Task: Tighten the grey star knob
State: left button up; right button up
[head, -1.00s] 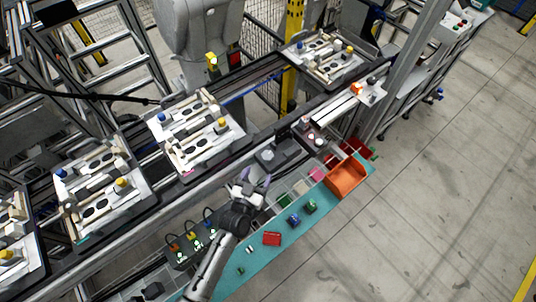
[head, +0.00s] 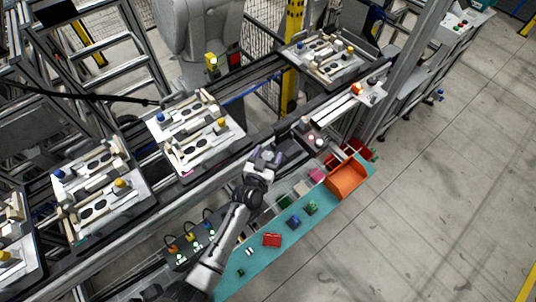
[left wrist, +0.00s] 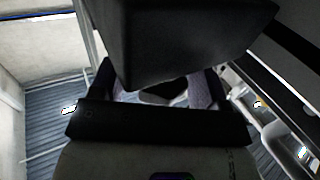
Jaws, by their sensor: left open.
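My left gripper (head: 267,154) is open at the near edge of the conveyor, in front of the middle pallet (head: 215,165), where a small grey fixture stood in view earlier. The gripper and wrist now cover that spot in the head view, and I cannot make out the grey star knob there. In the left wrist view the two fingers (left wrist: 163,90) are apart, with a dark shape between them; I cannot tell whether it is the knob. A large dark block (left wrist: 185,40) hides much of that view. My right gripper is not in view.
Several pallets with blue and yellow knobs line the conveyor (head: 245,140). A teal bench (head: 240,290) at the front holds a red block (head: 272,240), a blue block (head: 293,222), a green block (head: 311,207) and an orange bin (head: 346,180). The grey floor at right is open.

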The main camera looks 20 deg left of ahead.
pick_arm(q)
jog(key=shift+c, duration=0.5)
jog(key=c, duration=0.8)
jog(key=shift+m+h+b, duration=0.3)
jog(key=shift+h, duration=0.1)
jog(key=shift+c, duration=0.2)
jog(key=shift+m+h, duration=0.5)
jog(key=shift+h, duration=0.3)
jog(key=o, duration=0.9)
jog(key=shift+o, duration=0.2)
